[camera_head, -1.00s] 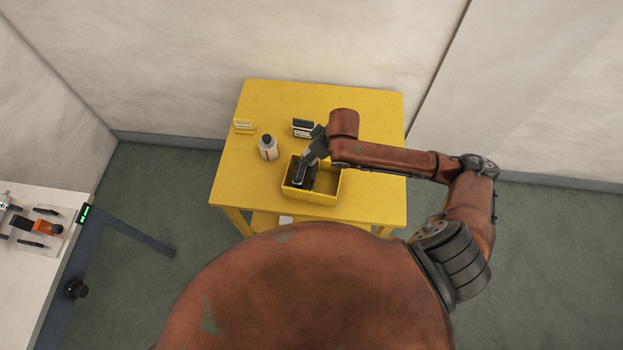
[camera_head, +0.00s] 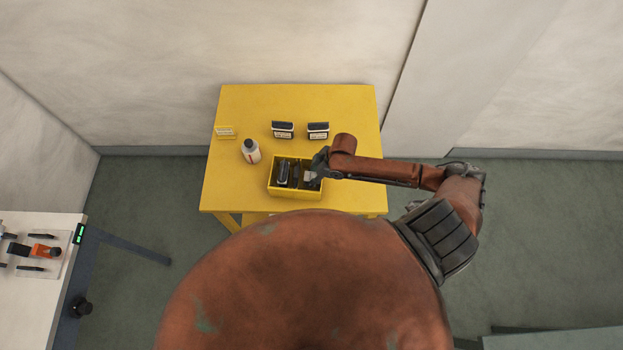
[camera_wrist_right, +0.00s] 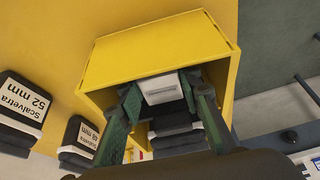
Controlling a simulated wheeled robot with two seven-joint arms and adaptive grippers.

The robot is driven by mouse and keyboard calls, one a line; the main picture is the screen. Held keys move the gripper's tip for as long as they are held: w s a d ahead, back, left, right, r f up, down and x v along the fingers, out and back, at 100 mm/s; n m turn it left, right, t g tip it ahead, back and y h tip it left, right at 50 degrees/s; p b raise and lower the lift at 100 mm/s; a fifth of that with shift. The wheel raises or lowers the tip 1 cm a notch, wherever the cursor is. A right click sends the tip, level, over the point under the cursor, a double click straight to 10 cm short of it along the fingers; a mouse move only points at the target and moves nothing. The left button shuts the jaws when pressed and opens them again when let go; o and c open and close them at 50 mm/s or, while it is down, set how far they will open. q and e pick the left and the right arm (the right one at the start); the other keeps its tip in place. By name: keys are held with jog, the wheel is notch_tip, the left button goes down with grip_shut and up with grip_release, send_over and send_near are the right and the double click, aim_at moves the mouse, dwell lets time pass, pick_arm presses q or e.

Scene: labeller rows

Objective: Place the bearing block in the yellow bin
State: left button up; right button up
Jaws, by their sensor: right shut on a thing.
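The yellow bin (camera_head: 296,194) stands near the front edge of the yellow table and holds dark blocks (camera_head: 283,173). My right gripper (camera_head: 313,176) is low at the bin's right end. In the wrist view the right gripper (camera_wrist_right: 165,98) is shut on a block with a pale label face (camera_wrist_right: 161,88), which I take for the bearing block. It is at or inside the bin (camera_wrist_right: 150,55), beside dark blocks (camera_wrist_right: 175,132). Whether it touches the bin floor is hidden. My left gripper is not in view.
Two dark blocks with white labels, a left one (camera_head: 282,130) and a right one (camera_head: 318,131), stand behind the bin. The yellow table (camera_head: 230,105) is clear at the back.

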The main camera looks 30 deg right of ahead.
jog(key=shift+f, duration=1.25)
jog(key=o, duration=1.3)
jog(key=shift+f, duration=0.15)
jog(key=shift+c, duration=0.2)
jog(key=v, duration=1.2)
